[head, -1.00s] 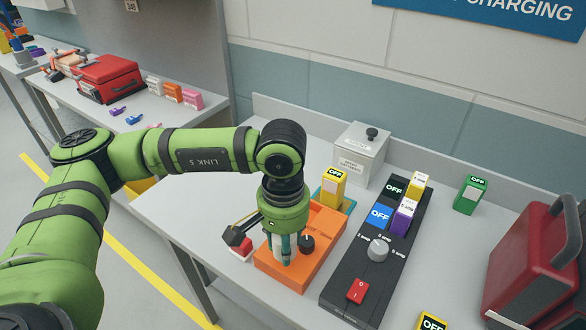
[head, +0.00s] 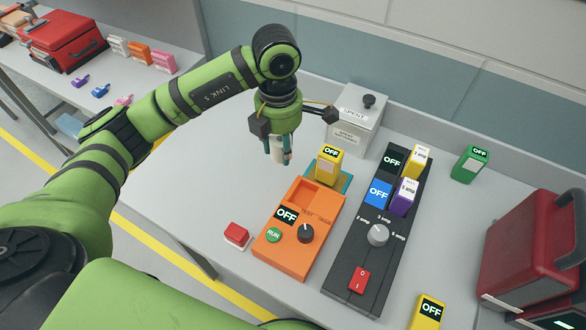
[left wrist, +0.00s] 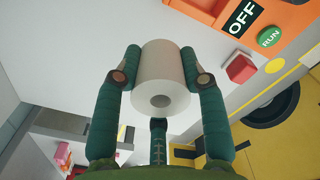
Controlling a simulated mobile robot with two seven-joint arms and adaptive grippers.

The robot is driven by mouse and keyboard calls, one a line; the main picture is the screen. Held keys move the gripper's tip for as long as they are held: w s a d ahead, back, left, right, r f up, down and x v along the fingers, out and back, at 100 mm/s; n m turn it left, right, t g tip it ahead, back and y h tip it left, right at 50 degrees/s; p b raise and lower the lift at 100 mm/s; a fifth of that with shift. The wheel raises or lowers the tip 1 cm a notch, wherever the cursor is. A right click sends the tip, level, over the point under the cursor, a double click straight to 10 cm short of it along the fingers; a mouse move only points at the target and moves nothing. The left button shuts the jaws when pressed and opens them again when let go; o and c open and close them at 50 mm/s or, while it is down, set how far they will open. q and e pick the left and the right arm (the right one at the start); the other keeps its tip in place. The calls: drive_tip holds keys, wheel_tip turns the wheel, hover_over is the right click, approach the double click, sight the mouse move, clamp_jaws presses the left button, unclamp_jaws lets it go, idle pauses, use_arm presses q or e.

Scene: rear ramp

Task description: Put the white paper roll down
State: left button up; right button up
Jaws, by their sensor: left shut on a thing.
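The white paper roll (head: 277,150) is held between the teal fingers of my left gripper (head: 277,156). It hangs in the air in front of the lidded grey box, to the left of the yellow block on the orange device. In the left wrist view the roll (left wrist: 162,78) shows large, its end with the core hole towards the camera. The left gripper's fingertips (left wrist: 162,62) press on its two sides. My right gripper is not in view.
The orange device (head: 290,252), with an OFF display, a RUN button and a dial, stands on the grey table. A small red block (head: 237,234) is beside it. The black panel (head: 350,280) and red case (head: 530,250) are to the right.

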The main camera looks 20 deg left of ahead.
use_arm(q)
drive_tip(key=n, duration=0.2)
drive_tip(key=n+p, duration=0.1)
drive_tip(key=n, duration=0.2)
drive_tip(key=a+n, duration=0.1)
drive_tip(key=n, duration=0.1)
drive_tip(key=shift+w+n, duration=0.25)
drive_tip(key=shift+n, duration=0.15)
drive_tip(key=n, duration=0.2)
drive_tip(key=a+n+p, duration=0.1)
drive_tip(key=n, duration=0.1)
drive_tip(key=shift+f, duration=0.2)
drive_tip(key=shift+f+n, duration=0.3)
drive_tip(key=p, duration=0.2)
hover_over(276, 178)
wheel_tip(276, 178, down, 5)
drive_tip(key=shift+s+f, duration=0.1)
wheel_tip(276, 178, down, 4)
drive_tip(key=shift+p, duration=0.3)
drive_tip(key=shift+f, duration=0.2)
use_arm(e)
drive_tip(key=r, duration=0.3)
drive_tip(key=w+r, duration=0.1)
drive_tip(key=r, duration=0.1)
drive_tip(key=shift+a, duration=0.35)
